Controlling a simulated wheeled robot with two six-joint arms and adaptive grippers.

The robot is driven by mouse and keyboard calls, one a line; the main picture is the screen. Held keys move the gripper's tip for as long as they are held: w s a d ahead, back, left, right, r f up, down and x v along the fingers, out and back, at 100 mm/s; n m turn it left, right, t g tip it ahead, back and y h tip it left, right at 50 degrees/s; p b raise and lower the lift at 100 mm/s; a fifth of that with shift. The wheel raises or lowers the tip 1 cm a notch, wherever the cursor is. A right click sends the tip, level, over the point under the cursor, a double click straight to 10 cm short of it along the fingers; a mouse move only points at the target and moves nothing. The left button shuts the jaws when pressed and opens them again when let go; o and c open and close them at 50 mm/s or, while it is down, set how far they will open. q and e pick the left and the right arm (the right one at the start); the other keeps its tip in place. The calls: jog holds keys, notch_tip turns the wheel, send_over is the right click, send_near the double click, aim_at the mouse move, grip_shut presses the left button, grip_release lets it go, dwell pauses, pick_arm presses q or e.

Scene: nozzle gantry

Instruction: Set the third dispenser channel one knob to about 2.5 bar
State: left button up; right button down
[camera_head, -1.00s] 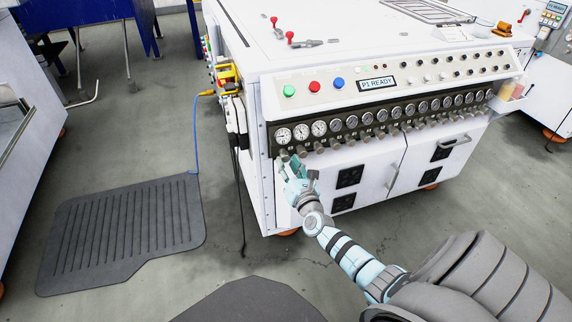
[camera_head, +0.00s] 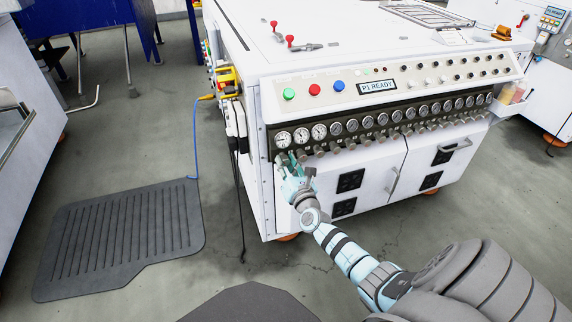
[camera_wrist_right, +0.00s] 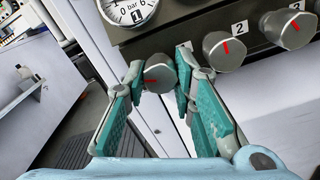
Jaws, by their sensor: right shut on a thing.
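The first knob of the row sits below the gauge marked 1. In the right wrist view this grey knob (camera_wrist_right: 158,75) is between the fingers of my right gripper (camera_wrist_right: 160,64), which is shut on it. Its red mark lies nearly level. The gauge (camera_wrist_right: 128,8) above it, marked 0 to 6 bar, is cut by the frame's top; I cannot read its needle. In the head view my right gripper (camera_head: 289,160) is at the left end of the knob row, under the leftmost gauge (camera_head: 283,138), and hides the knob. My left gripper is not in view.
The neighbouring knob marked 2 (camera_wrist_right: 224,50) is close to the right finger, with another knob (camera_wrist_right: 288,29) beyond. The white cabinet (camera_head: 372,178) has a door handle (camera_head: 392,181) below the row. A black mat (camera_head: 125,235) lies on open floor at left.

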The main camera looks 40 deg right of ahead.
jog(key=shift+f+m, duration=0.15)
jog(key=shift+m, duration=0.25)
jog(key=shift+m+b, duration=0.85)
jog(key=shift+m, duration=0.15)
jog(key=m+b, duration=0.1)
jog(key=m, duration=0.2)
jog(key=shift+a+m+b, duration=0.1)
jog(key=shift+m+b, duration=0.2)
jog(key=shift+m, duration=0.1)
jog(key=shift+m+b, duration=0.5)
jog(key=shift+m, duration=0.7)
pick_arm(q)
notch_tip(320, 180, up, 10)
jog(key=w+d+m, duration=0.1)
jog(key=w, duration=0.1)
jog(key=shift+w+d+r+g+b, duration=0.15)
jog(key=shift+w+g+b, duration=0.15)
jog(key=shift+b, duration=0.15)
pick_arm(e)
jog(key=shift+m, duration=1.2)
jog(key=c, duration=1.6)
grip_release()
